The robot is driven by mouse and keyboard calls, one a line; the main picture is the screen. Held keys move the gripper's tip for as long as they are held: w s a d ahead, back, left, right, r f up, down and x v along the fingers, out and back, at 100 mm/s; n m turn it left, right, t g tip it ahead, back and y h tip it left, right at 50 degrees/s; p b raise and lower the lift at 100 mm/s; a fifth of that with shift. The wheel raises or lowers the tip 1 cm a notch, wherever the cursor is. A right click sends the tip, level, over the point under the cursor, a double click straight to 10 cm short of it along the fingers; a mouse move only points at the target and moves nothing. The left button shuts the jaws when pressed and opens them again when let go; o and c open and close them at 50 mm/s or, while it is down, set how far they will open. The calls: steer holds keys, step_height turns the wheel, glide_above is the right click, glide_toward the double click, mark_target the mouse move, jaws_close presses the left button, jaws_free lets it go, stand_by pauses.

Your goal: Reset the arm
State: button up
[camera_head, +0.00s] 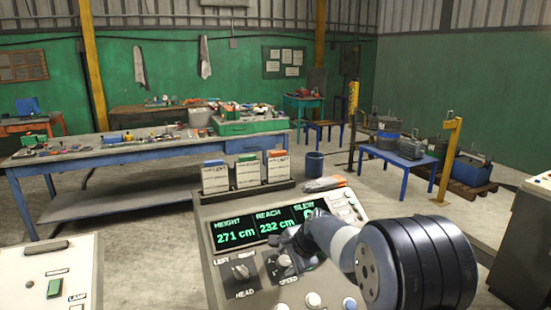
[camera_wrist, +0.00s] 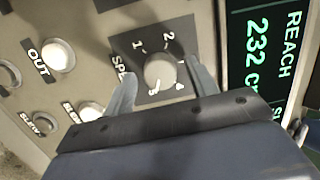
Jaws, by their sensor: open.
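My arm reaches over a grey control console (camera_head: 215,290). My gripper (camera_wrist: 160,68) is open in the wrist view, with its two fingers apart. The white round speed knob (camera_wrist: 162,71), with numbers around it, shows between the fingers. I cannot tell whether either finger touches it. In the head view my arm and gripper partly cover the speed knob area. The console display (camera_head: 265,226) reads height 271 cm and reach 232 cm; the slew value is partly hidden by my arm.
A left/right head switch (camera_head: 240,271) is left of the speed knob. An OUT button (camera_wrist: 58,55) shows in the wrist view. Card holders (camera_head: 248,171) stand behind the display. A second panel (camera_head: 45,280) is at left. A long workbench (camera_head: 110,155) and blue table (camera_head: 400,158) are beyond.

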steer(key=shift+w+n, duration=0.1)
steer(key=shift+n, duration=1.5)
